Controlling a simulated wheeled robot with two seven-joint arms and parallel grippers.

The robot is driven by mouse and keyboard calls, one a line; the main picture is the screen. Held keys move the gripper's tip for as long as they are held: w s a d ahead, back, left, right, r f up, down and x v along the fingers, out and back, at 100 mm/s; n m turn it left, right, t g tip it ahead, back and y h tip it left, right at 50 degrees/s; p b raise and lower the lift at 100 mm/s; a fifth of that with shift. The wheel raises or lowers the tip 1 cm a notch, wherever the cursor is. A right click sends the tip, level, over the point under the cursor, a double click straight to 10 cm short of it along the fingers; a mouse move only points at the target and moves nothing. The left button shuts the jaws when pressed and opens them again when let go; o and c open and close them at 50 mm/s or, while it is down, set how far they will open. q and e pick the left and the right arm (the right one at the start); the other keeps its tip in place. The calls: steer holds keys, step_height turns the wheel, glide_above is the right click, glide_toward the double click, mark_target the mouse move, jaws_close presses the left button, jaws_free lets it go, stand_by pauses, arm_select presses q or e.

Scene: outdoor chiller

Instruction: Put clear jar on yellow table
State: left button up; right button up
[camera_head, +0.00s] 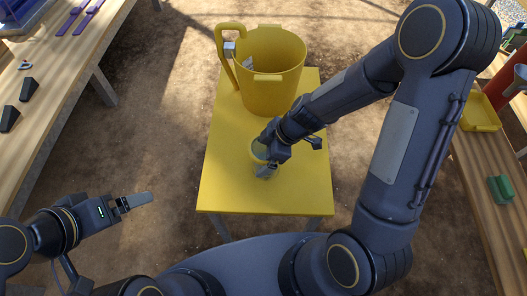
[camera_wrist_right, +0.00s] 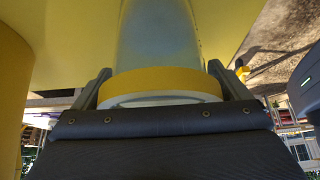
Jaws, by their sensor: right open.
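The yellow table (camera_head: 225,185) stands in the middle of the head view. In the right wrist view the clear jar (camera_wrist_right: 160,38) shows a translucent body and a yellow band, between the two fingers of my right gripper (camera_wrist_right: 161,85). That gripper is open around the jar. The jar seems to rest on the table, but its contact is hidden. My left gripper (camera_head: 138,202) is left of the table, empty, seen nearly edge-on.
A large yellow pitcher (camera_head: 270,88) stands at the back of the table, close to my right gripper. A wooden bench (camera_head: 45,95) on the left holds dark and purple items. Another wooden bench (camera_head: 470,165) on the right holds a yellow tray (camera_head: 480,113) and a green block (camera_head: 500,189).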

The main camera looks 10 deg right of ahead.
steer(key=shift+r, duration=0.1)
steer(key=shift+r+p, duration=0.25)
steer(key=shift+p, duration=0.15)
steer(key=v, duration=1.1)
steer(key=s+d+r+m+t+h, duration=0.1)
steer(key=s+d+r+m+t, duration=0.1)
steer(key=s+r+m, duration=0.2)
steer(key=s+d+r+m+t+h, duration=0.1)
steer(key=s+r+m, duration=0.4)
steer(key=s+m, duration=0.5)
steer(key=shift+s+d+m+t, duration=0.25)
steer(key=shift+d+m+t, duration=0.25)
steer(key=shift+d+m, duration=0.6)
steer(key=shift+a+r, duration=0.1)
steer(key=shift+a, duration=0.15)
